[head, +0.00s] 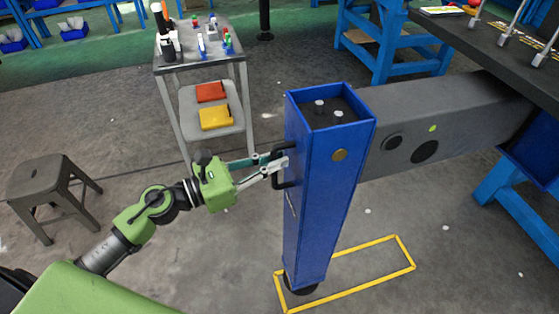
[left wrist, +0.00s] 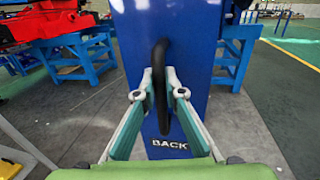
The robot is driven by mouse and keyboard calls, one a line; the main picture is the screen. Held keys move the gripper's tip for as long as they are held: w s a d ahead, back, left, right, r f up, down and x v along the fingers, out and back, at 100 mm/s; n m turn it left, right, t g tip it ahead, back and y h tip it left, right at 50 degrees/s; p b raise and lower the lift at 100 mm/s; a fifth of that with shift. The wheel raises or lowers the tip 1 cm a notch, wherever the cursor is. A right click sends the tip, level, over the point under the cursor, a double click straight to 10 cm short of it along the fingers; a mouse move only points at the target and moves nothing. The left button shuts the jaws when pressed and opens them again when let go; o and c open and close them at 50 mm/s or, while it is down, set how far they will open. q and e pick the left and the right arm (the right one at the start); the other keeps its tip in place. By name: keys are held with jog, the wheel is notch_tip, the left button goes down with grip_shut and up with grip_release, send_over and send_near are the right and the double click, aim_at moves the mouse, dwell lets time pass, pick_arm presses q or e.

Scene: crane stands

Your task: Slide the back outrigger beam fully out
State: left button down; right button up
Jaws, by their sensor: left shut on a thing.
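The back outrigger's upright blue leg (head: 322,200) stands at the outer end of a grey beam (head: 465,105), which reaches out from the dark crane bed at the right. A long stretch of beam shows. In the left wrist view the leg (left wrist: 202,60) is marked BACK (left wrist: 167,145). My left gripper (head: 277,163) is shut on the black handle (left wrist: 160,58) on the leg's outer face. The leg's foot (head: 302,289) is over the left part of a yellow floor outline (head: 400,243); I cannot tell whether it touches the floor. My right gripper is not in view.
A grey cart (head: 198,64) with tools and red and yellow boxes stands behind my left arm. A dark stool (head: 45,180) is at the left. Blue stands (head: 385,50) support the crane bed (head: 480,38).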

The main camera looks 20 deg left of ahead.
pick_arm(q)
jog(key=shift+s+a, duration=0.1)
jog(key=shift+a, duration=0.15)
jog(key=c, duration=2.1)
grip_release()
jog(key=shift+a, duration=0.1)
jog(key=shift+s, duration=0.1)
jog(key=v, duration=1.2)
